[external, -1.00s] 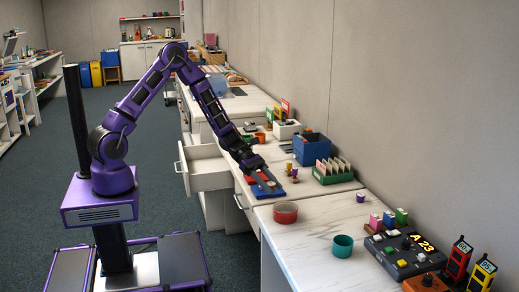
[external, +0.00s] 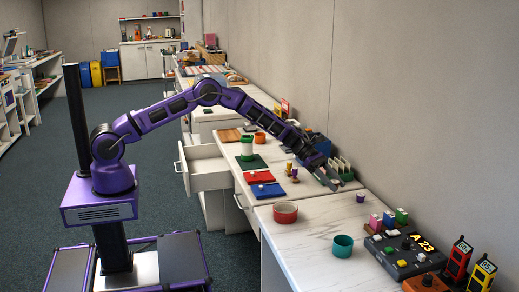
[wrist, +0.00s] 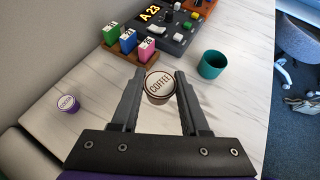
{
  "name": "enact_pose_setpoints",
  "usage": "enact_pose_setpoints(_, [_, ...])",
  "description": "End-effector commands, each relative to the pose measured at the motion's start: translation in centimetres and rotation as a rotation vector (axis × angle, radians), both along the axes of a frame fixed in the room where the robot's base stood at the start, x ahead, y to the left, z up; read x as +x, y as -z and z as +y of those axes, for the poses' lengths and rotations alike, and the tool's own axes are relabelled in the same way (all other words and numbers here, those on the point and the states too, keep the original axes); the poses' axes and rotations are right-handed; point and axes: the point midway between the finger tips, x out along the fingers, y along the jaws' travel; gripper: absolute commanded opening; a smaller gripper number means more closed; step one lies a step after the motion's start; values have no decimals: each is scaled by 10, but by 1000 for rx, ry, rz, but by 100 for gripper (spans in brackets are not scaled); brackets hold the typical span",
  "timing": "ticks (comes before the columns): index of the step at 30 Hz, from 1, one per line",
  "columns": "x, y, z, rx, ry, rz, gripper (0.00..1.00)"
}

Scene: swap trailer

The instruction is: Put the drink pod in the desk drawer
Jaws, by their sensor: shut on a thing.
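A round drink pod (wrist: 159,84) with a pale lid reading COFFEE and a brown side sits between my fingertips in the wrist view. My gripper (external: 331,184) is shut on it and hangs over the white counter, near its joint with the far desk; it also shows in the wrist view (wrist: 160,90). The pod is too small to make out in the external view. The desk drawer (external: 208,176) is pulled out at the left of the far desk, well left of my gripper. Its floor is only partly visible.
A purple-sided pod (wrist: 68,104) stands on the counter beside my gripper. A teal cup (wrist: 213,65), coloured blocks on a wooden rack (wrist: 130,52) and a dark control panel (wrist: 172,32) are ahead. A red bowl (external: 285,212) stands near the counter's front edge.

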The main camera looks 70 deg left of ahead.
Motion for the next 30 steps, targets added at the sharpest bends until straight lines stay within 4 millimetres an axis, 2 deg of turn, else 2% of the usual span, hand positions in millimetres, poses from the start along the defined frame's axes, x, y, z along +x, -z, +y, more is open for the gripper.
enact_pose_setpoints(1, [18,-10,5,-3,-62,-7,0])
enact_pose_setpoints(3, [33,-16,18,-4,-149,-3,0])
enact_pose_setpoints(8, [56,-24,56,-6,-342,-1,0])
enact_pose_setpoints(13, [71,-28,111,-7,-557,3,0])
enact_pose_setpoints(17, [75,-31,155,-7,-712,3,0])
enact_pose_setpoints(23, [71,-37,233,0,-957,-5,0])
enact_pose_setpoints(26, [64,-39,272,5,-1071,-9,0])
enact_pose_setpoints(30, [46,-41,338,9,-1253,-11,0])
